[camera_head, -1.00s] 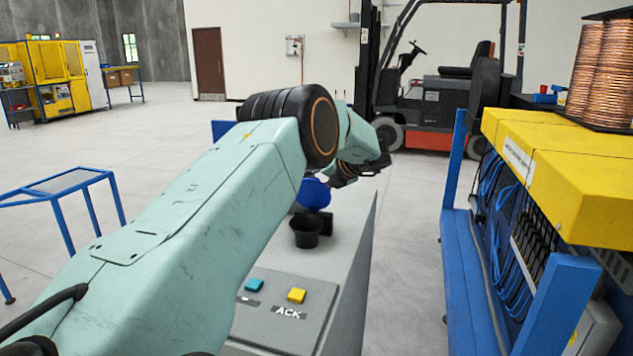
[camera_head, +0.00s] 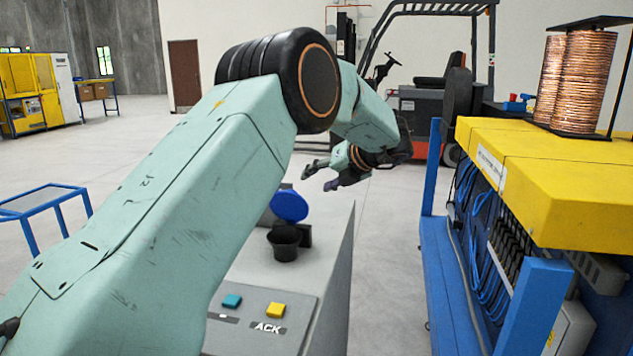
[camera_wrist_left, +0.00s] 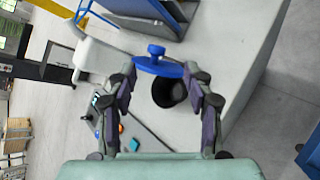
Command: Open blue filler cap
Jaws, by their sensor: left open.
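The blue filler cap (camera_head: 290,205) is a round disc standing raised at the back of the black filler neck (camera_head: 284,244), whose mouth is uncovered. Both are on top of a grey cabinet (camera_head: 322,243). My left gripper (camera_head: 316,178) is open and empty, above and to the right of the cap, apart from it. In the left wrist view the cap (camera_wrist_left: 158,66) shows its knob and lies between the spread fingers (camera_wrist_left: 160,74), farther away than the fingertips. The dark mouth of the neck (camera_wrist_left: 166,94) is beside it. My right gripper is not in view.
A panel with a teal button (camera_head: 232,301) and a yellow ACK button (camera_head: 276,310) is at the cabinet's near end. A blue and yellow machine (camera_head: 540,165) with copper coils stands at right. A forklift (camera_head: 425,95) is behind. Open floor separates cabinet and machine.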

